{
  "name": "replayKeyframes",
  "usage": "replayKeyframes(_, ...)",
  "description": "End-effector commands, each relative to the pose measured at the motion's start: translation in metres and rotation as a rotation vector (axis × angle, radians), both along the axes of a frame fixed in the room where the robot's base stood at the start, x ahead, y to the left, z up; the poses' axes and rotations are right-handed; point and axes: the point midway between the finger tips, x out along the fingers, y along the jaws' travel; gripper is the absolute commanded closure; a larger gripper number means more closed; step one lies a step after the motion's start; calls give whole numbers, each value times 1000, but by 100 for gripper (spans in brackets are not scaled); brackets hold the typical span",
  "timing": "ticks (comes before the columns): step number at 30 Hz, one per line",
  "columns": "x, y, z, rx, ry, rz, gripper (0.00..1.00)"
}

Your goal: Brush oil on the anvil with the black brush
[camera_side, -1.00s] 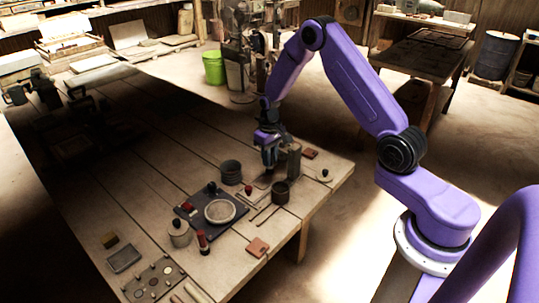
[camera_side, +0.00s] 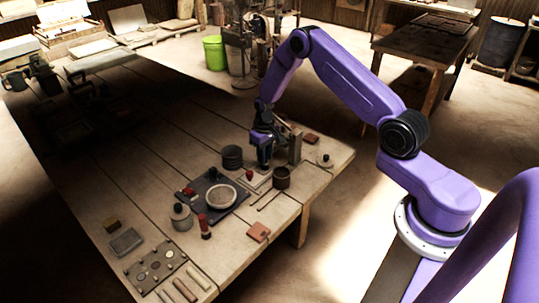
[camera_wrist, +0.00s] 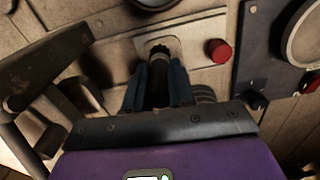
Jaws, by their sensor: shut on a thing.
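My gripper (camera_wrist: 154,98) is shut on the black brush (camera_wrist: 158,56), seen in the wrist view between the dark fingers with its dark bristles pointing away. In the side view my gripper (camera_side: 264,163) is low over the work, beside the press post (camera_side: 295,148). Under the bristles lies a pale flat plate (camera_wrist: 193,40) with a red knob (camera_wrist: 219,50) at one end. This plate seems to be the press bed with the anvil; I cannot tell the anvil apart clearly. Whether the bristles touch it is unclear. In the side view the brush is too small to make out.
A dark cup (camera_side: 281,178) stands in front of the plate and a dark ridged pot (camera_side: 232,157) to its left. A black board (camera_side: 233,206) with a round pale dish (camera_side: 221,196) lies farther left. A press lever (camera_wrist: 45,70) rises close by in the wrist view.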

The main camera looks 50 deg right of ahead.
Motion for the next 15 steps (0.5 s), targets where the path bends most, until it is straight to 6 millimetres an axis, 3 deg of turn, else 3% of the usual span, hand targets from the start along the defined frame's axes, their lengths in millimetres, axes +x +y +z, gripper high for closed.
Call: replayKeyframes(15,37,0,0,0,0,0,100)
